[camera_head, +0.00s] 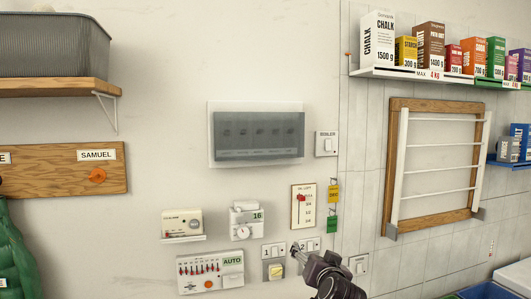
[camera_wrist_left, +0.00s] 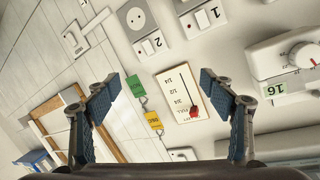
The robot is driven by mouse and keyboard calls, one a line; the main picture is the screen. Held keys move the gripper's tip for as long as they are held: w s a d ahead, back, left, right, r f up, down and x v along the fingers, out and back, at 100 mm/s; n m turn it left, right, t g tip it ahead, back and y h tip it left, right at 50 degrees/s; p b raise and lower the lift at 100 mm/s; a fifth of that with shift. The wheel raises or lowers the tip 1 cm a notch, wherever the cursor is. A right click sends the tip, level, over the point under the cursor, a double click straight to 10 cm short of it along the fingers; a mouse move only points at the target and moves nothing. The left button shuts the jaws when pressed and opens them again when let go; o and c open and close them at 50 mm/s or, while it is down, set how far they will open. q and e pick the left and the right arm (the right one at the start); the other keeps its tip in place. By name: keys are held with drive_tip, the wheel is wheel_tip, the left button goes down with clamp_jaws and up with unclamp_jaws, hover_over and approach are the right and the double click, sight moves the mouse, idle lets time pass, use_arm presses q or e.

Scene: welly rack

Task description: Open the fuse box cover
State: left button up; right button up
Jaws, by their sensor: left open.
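The fuse box (camera_head: 211,140) is a white box on the wall in the middle of the head view. Its dark, see-through cover (camera_head: 258,136) hangs down over the front and looks shut, with a row of breakers faintly visible behind it. My left gripper (camera_head: 306,254) is below and to the right of the box, by the lower wall switches, apart from the cover. In the left wrist view the gripper (camera_wrist_left: 160,78) is open, with nothing between its fingers. My right gripper is not in view.
A slider panel (camera_head: 303,206) with a red knob is below the box; it also shows in the left wrist view (camera_wrist_left: 181,91). A wooden rack (camera_head: 397,140) is at right.

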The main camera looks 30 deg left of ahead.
use_arm(q)
drive_tip(key=s+a+r+n+y+p, duration=0.1)
drive_tip(key=s+a+r+n, duration=0.15)
drive_tip(key=r, duration=0.65)
drive_tip(key=s+a+r+n+y, duration=0.1)
drive_tip(key=s+r+n+y, duration=0.15)
drive_tip(key=r, duration=0.65)
drive_tip(key=n+g+y+p, duration=0.1)
drive_tip(key=n+y, duration=0.1)
drive_tip(key=n, duration=0.1)
approach(263, 159)
drive_tip(key=shift+h, duration=0.25)
drive_tip(key=p+x, duration=0.1)
drive_tip(key=x, duration=0.1)
drive_tip(key=p+x, duration=0.1)
drive_tip(key=x, duration=0.2)
drive_tip(key=p+x, duration=0.2)
drive_tip(key=shift+a+r, duration=0.2)
drive_tip(key=shift+r, duration=0.15)
drive_tip(key=shift+w+a+f, duration=0.15)
drive_tip(key=shift+w+a, duration=0.2)
drive_tip(key=shift+a, duration=0.05)
drive_tip(key=c, duration=1.7)
